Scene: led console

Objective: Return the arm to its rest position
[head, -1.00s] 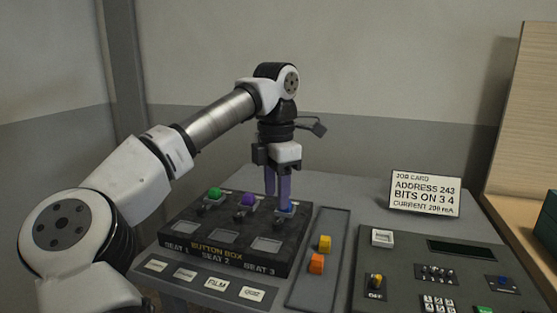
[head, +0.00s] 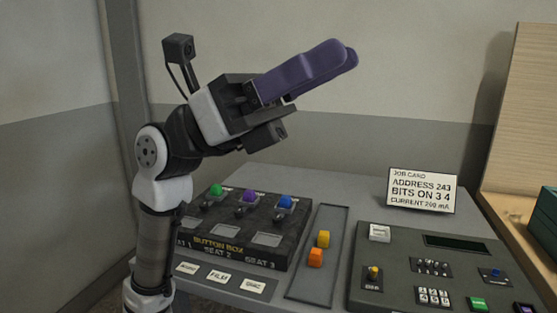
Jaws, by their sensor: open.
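My gripper (head: 348,56) is raised well above the table in the head view, with its purple fingers pointing up and to the right. It is open and I see nothing between the fingers, which overlap from this side. It touches nothing. My arm stands folded upright at the left of the picture, in front of the table's left edge. It hides the left end of the button box (head: 228,256).
The button box bears a green (head: 216,190), a purple (head: 249,197) and a blue button (head: 285,202). A console (head: 400,262) and a job card (head: 422,190) are at right.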

